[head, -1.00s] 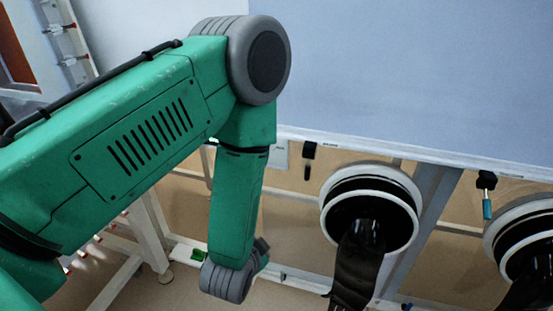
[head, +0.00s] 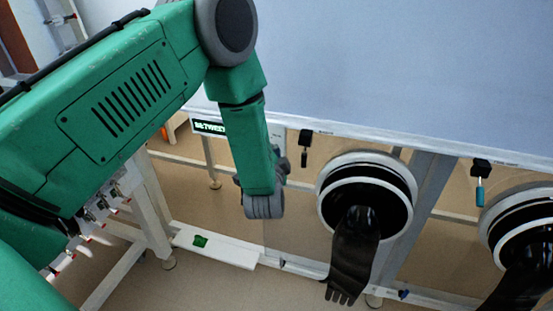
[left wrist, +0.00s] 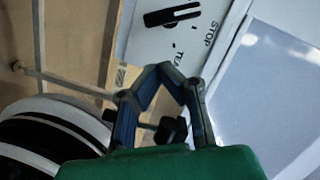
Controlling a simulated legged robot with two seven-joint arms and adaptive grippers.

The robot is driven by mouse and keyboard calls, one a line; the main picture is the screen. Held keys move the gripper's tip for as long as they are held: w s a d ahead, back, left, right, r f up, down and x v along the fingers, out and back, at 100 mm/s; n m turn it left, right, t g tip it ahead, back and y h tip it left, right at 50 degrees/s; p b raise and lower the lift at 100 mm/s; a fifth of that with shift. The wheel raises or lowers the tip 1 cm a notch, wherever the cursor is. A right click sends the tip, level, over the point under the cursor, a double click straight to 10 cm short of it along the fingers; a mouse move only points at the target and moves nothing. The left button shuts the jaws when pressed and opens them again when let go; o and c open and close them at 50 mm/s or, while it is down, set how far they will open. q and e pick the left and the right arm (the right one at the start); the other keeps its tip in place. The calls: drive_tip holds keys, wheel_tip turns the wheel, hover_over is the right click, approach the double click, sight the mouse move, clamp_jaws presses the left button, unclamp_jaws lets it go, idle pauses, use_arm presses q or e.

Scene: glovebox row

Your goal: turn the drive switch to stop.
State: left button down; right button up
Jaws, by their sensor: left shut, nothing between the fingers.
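The drive switch (left wrist: 172,14) is a black bar knob on a white panel (left wrist: 150,42) at the top of the left wrist view. Its bar lies nearly level, slightly raised at the right end, with a pale line there. The panel reads STOP to its lower right and "TEA…" below, partly covered. My left gripper (left wrist: 165,70) is shut and empty, its tips below the knob in the picture and apparently apart from it. In the head view my left wrist hangs left of the nearer glove port; the knob is hidden there. My right gripper is not in view.
A small display (head: 210,127) beside my left arm appears to read BETWEEN. Two ringed glove ports (head: 368,165) (head: 520,215) with hanging black gloves (head: 352,255) stand right of the arm. A pale blue window (head: 400,65) lies above. A white frame leg (head: 152,215) stands left.

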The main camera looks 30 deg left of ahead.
use_arm(q)
drive_tip(key=a+m, duration=0.1)
drive_tip(key=a+f+m, duration=0.1)
drive_tip(key=s+a+f+m+y, duration=0.1)
drive_tip(key=m, duration=0.1)
drive_tip(key=shift+a+f+t, duration=0.25)
drive_tip(key=shift+a+t, duration=0.05)
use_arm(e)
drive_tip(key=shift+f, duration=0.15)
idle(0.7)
